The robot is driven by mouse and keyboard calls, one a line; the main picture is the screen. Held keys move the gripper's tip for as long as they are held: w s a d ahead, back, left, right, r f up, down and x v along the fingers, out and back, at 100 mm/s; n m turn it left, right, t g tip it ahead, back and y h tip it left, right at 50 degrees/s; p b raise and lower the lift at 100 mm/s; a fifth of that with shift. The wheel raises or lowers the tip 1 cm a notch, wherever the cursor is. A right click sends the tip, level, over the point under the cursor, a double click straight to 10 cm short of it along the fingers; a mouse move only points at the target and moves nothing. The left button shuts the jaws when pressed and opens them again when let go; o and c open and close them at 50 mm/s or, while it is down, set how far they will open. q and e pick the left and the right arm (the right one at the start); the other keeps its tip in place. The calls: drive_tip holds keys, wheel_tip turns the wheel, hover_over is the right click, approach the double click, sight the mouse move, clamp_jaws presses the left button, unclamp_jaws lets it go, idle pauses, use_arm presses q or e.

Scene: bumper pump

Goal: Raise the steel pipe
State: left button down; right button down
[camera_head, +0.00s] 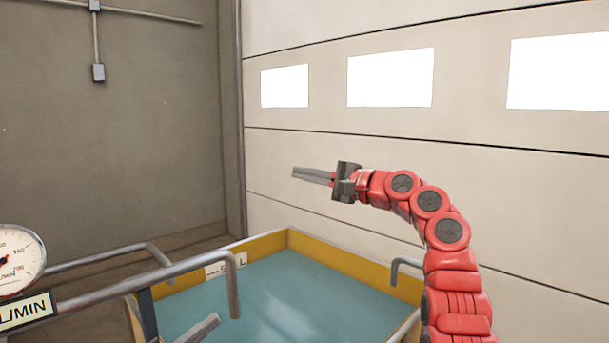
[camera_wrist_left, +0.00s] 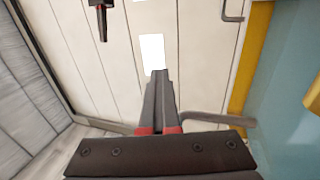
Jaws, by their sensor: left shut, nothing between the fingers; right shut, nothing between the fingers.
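The steel pipe (camera_head: 165,278) comes in from the lower left in the head view and bends down at its end over the tank. My right gripper (camera_head: 297,173) is shut and empty, raised in front of the wall, above the tank and apart from the pipe.
A teal tank (camera_head: 290,300) with a yellow rim (camera_head: 350,262) lies below. A second hooked pipe (camera_head: 396,268) stands at its right side. A round gauge (camera_head: 15,262) is at far left.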

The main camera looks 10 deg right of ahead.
use_arm(q)
drive_tip(key=c, duration=1.6)
unclamp_jaws()
drive_tip(key=c, duration=0.8)
unclamp_jaws()
drive_tip(key=shift+c, duration=0.2)
drive_tip(key=shift+a, duration=0.1)
